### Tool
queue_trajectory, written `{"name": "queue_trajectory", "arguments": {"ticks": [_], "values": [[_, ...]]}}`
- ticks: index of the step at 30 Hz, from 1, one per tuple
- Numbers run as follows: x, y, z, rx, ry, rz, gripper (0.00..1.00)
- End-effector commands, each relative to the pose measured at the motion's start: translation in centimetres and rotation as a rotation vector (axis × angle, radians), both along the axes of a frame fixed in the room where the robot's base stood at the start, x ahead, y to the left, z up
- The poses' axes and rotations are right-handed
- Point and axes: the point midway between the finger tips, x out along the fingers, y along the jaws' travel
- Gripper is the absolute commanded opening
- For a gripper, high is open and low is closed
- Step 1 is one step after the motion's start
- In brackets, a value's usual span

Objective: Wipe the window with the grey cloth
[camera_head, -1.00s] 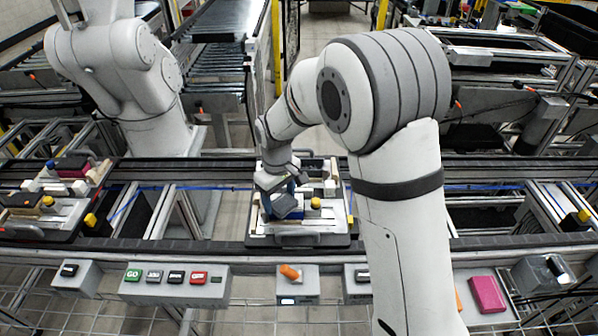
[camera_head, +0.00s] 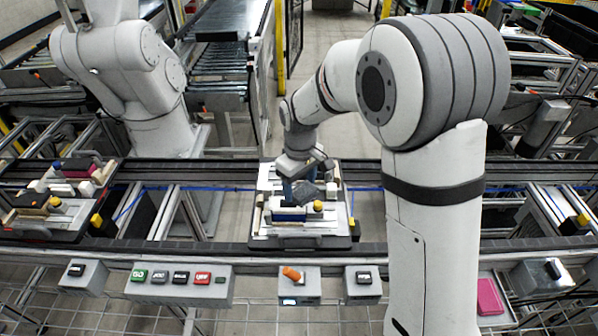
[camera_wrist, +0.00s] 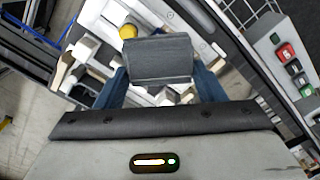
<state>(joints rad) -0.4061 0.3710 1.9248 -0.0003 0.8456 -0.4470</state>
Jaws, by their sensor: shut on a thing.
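My gripper (camera_head: 298,190) is over the middle pallet (camera_head: 275,242), shut on the grey cloth (camera_head: 309,193). In the wrist view the cloth (camera_wrist: 158,57) is a flat dark-grey pad between the two blue fingers of my gripper (camera_wrist: 160,80). It covers part of the pallet's white fixture. I cannot tell whether the cloth touches anything below. I cannot clearly make out the window; it may be hidden under the cloth and gripper.
A yellow knob (camera_head: 318,206) and a blue block (camera_head: 288,214) are on the pallet close to the cloth. Another loaded pallet (camera_head: 45,236) sits at the left on the conveyor. A button box (camera_head: 178,284) and an orange switch (camera_head: 291,273) stand in front.

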Motion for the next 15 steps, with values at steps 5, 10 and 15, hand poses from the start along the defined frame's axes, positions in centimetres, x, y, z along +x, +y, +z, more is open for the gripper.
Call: {"name": "queue_trajectory", "arguments": {"ticks": [5,10,15], "values": [[0.0,0.0,2.0,0.001,-0.001,0.001,0.42],[0.0,0.1,2.6,0.0,0.0,0.002,0.42],[-0.1,0.1,2.6,0.0,0.0,0.003,0.42]]}}
